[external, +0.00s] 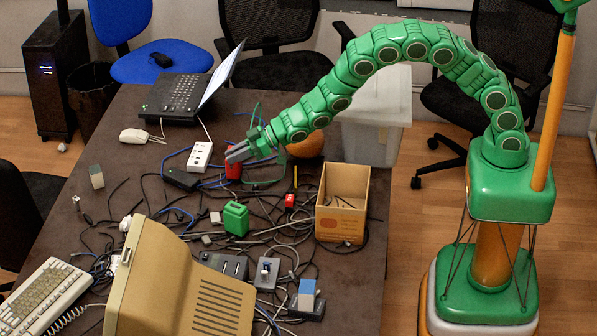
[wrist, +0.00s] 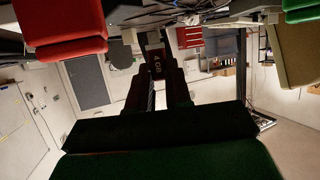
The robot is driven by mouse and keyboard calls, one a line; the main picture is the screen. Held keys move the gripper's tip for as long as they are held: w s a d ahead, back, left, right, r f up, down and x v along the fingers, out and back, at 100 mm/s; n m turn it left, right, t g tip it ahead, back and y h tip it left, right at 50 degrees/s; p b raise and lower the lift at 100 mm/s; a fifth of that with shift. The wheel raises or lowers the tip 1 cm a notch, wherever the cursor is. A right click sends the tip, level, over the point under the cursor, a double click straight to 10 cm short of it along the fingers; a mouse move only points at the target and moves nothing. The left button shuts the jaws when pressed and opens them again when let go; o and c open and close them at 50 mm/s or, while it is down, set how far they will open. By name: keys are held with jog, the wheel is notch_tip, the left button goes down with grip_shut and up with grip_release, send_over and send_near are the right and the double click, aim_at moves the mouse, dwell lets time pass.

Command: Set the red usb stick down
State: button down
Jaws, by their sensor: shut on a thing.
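My gripper (external: 238,153) is at the end of the green arm, low over the cluttered table, beside a red block-like thing (external: 233,171). In the wrist view my gripper (wrist: 154,72) is shut on a dark reddish stick marked "4 GB" (wrist: 154,62), which I take to be the red usb stick. The stick is in shadow and its far end is hard to make out. In the external view the fingers hide most of it, and I cannot tell whether it touches the table.
Cables tangle over the table (external: 345,275). A red thing (wrist: 65,30) is close in the wrist view.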

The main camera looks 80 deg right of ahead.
jog(key=shift+w+a+f, duration=0.45)
jog(key=shift+w+f, duration=0.1)
jog(key=shift+f, duration=3.55)
jog(key=shift+f, duration=0.55)
